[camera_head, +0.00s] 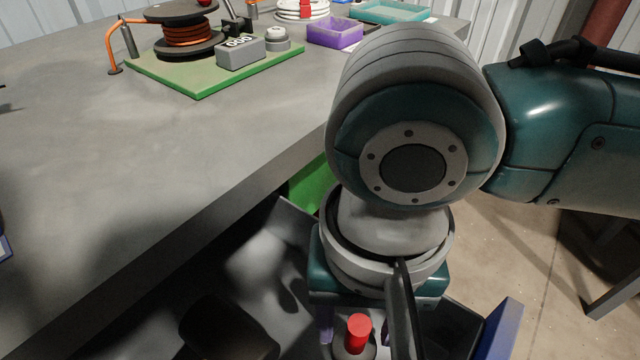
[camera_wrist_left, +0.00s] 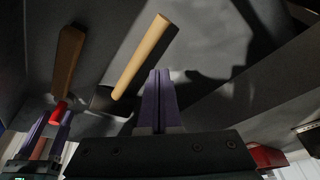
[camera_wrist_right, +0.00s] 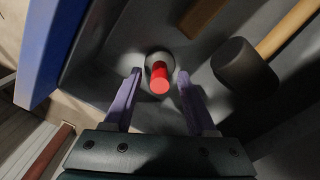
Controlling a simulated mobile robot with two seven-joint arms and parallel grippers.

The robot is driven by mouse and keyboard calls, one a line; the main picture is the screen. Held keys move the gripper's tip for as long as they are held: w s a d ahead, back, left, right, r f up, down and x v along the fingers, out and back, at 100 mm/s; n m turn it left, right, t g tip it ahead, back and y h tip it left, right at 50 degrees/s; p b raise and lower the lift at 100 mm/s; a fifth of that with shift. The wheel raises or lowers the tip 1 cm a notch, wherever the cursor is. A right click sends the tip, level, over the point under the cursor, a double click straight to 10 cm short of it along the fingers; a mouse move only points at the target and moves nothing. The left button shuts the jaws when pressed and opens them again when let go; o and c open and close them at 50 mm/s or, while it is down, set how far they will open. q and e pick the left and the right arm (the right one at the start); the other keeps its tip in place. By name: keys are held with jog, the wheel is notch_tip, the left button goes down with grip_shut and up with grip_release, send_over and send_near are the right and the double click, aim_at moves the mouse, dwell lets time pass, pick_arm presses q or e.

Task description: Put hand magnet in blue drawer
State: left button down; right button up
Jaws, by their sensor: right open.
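The hand magnet (camera_wrist_right: 159,76) has a red cylindrical handle on a round grey base. It stands on the grey floor of the drawer with the blue front (camera_wrist_right: 48,55). In the head view the magnet (camera_head: 358,328) shows just below my right arm. My right gripper (camera_wrist_right: 158,84) is open and points down, its purple fingers on either side of the magnet with visible gaps. My left gripper (camera_wrist_left: 158,78) is shut with its fingers together and nothing between them. It is not made out in the head view. The drawer's blue front also shows in the head view (camera_head: 500,330).
A mallet (camera_wrist_right: 245,68) with a black head and wooden handle lies in the drawer beside the magnet. Another wooden handle (camera_wrist_left: 68,62) lies nearby. The grey bench (camera_head: 130,150) bears a green board (camera_head: 200,85) with a cable spool, and a purple tray (camera_head: 334,34).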

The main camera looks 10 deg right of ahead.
notch_tip(320, 180, up, 10)
jog(key=p, duration=0.4)
jog(key=shift+r, duration=0.7)
